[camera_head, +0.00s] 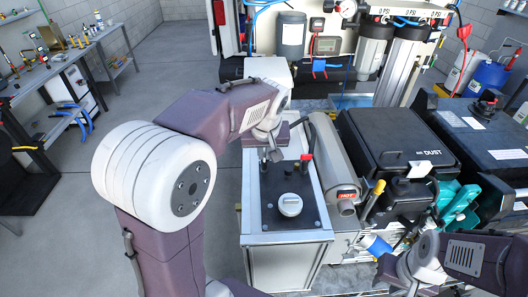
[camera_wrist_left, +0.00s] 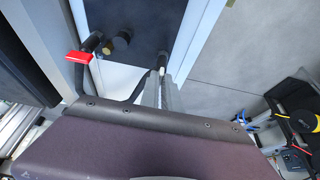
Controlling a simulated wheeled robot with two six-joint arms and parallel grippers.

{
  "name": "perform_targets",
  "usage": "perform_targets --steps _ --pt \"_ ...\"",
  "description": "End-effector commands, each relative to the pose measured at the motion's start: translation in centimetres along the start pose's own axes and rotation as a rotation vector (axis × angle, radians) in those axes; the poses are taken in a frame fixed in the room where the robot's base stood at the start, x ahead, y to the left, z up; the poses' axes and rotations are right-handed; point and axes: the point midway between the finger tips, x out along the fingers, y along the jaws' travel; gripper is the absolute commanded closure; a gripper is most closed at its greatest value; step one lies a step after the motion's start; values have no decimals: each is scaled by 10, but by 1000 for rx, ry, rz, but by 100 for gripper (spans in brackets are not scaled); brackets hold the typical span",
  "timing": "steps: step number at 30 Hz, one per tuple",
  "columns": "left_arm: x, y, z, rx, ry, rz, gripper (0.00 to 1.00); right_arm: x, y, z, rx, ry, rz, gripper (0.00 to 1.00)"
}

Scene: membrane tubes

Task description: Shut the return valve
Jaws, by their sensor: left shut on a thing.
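A bench unit with a black top panel (camera_head: 283,185) stands in the middle of the head view and carries small dark valve fittings and a round white cap (camera_head: 290,204). A red lever handle (camera_head: 306,157) is at the panel's right edge, and it shows at left in the left wrist view (camera_wrist_left: 79,57). My left gripper (camera_head: 272,153) is over the panel's far part. In the left wrist view its fingers (camera_wrist_left: 161,92) are shut on a slim dark post (camera_wrist_left: 162,64). I cannot tell which fitting is the return valve. My right gripper (camera_head: 392,268) is at lower right, fingertips unclear.
A grey cylinder (camera_head: 335,160) and a black dust case (camera_head: 394,150) stand close on the right of the bench unit. Clear filter housings (camera_head: 372,47) stand behind. A workbench (camera_head: 62,62) is at far left. The floor (camera_head: 195,60) between is clear.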

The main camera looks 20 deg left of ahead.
Motion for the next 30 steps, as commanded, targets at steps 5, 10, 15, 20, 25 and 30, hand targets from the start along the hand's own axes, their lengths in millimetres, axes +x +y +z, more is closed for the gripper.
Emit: perform_targets --steps 5,10,15,20,25,30 --pt "0 -1 -2 41 5 16 100 -1 0 0 0 0 0 72" --pt "0 -2 -2 134 6 55 100 -2 0 0 0 0 0 72" --pt "0 -3 -3 269 8 112 100 -4 0 0 0 0 0 72" --pt "0 -4 -4 409 8 170 100 -4 0 0 0 0 0 72" --pt "1 -4 -4 556 8 232 100 -3 0 0 0 0 0 72" --pt "1 -5 -5 705 9 293 100 -1 0 0 0 0 0 72"
